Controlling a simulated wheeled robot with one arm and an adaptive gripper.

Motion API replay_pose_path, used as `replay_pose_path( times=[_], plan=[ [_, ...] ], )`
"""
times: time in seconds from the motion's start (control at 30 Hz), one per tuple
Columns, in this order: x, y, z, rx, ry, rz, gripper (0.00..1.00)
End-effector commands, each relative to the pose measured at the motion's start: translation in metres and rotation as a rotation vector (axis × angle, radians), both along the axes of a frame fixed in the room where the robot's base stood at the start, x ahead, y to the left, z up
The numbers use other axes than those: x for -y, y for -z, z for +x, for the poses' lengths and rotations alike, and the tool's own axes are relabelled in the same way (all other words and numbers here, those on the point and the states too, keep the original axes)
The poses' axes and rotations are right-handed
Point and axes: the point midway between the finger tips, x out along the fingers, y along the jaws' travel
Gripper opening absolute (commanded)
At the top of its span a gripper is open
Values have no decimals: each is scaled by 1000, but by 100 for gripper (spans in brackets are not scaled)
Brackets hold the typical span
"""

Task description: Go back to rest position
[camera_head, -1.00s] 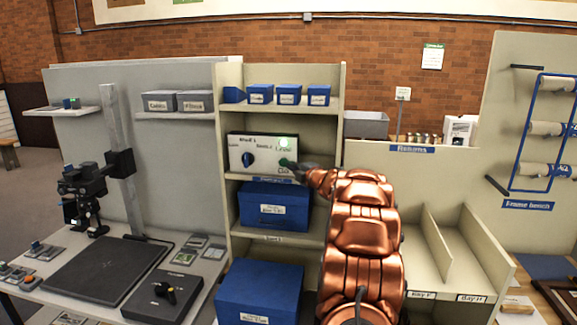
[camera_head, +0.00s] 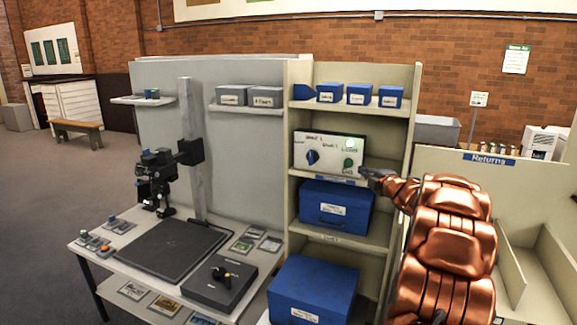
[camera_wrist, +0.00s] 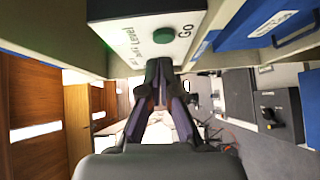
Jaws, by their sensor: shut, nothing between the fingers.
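My gripper (camera_head: 372,178) is at the end of my copper-coloured arm, close to the lower right corner of the white control box on the shelf. The fingertips look apart from the button, but the exact gap is hard to tell.
The shelf unit (camera_head: 299,245) holds small blue boxes above and a larger blue box (camera_head: 335,206) below the control box. A big blue box (camera_head: 312,290) stands lower. A copy-stand table (camera_head: 150,284) is at left. Open floor (camera_head: 40,200) lies far left.

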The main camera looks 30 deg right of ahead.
Motion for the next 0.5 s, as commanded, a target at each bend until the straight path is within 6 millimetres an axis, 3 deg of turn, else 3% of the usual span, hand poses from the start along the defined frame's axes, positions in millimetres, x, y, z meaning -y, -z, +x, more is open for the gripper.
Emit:
replay_pose_path(
  times=[0.27, 0.5],
  plan=[
    [-5, -3, 4, -4, 13, 16, 0],
    [-44, -16, 19, -55, 153, 173, 0]
  ],
)
